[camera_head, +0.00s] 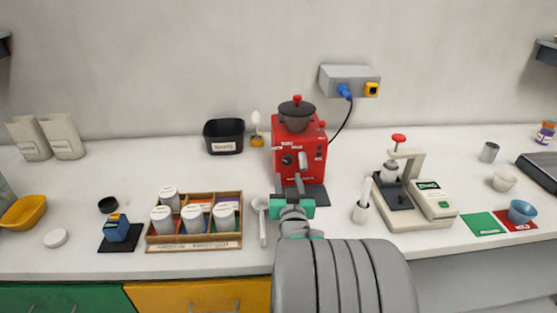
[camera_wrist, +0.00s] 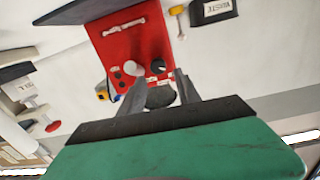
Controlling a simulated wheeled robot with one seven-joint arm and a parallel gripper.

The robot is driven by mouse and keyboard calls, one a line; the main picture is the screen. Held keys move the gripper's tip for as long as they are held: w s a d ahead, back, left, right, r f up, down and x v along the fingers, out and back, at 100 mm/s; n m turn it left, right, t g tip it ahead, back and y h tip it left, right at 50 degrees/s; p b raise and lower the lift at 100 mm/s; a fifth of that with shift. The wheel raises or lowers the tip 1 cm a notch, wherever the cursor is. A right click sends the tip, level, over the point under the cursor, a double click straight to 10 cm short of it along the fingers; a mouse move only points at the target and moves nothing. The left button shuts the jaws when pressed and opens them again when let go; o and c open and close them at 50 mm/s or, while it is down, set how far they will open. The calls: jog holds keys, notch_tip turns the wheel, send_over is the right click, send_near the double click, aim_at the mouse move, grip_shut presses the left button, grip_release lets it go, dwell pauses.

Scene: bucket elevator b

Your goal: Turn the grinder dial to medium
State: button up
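The red grinder (camera_head: 314,152) stands at the back middle of the counter; its red front also fills the upper middle of the wrist view (camera_wrist: 128,42). Its black dial (camera_head: 287,160) is on the front, left of a pale knob or spout (camera_head: 302,160). The wrist view is turned over and shows the dial (camera_wrist: 158,67) between my fingertips in the picture. My gripper (camera_head: 289,178) is in front of the grinder, just below the dial, fingers apart and empty. I cannot tell whether a finger touches the dial, and its setting is too small to read.
A black waste bin (camera_head: 224,138) and a small brush-like tool (camera_head: 256,130) stand left of the grinder. A wooden rack (camera_head: 194,242) of white jars is front left. A press on a scale (camera_head: 438,203) stands right. A blue-plugged cable runs behind the grinder to a wall socket (camera_head: 349,79).

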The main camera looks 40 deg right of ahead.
aim_at(288, 162)
jog(key=x, duration=0.3)
jog(key=p+x, duration=0.1)
jog(key=x, duration=0.3)
jog(key=shift+d+r, duration=0.2)
jog(key=shift+d, duration=0.25)
grip_shut()
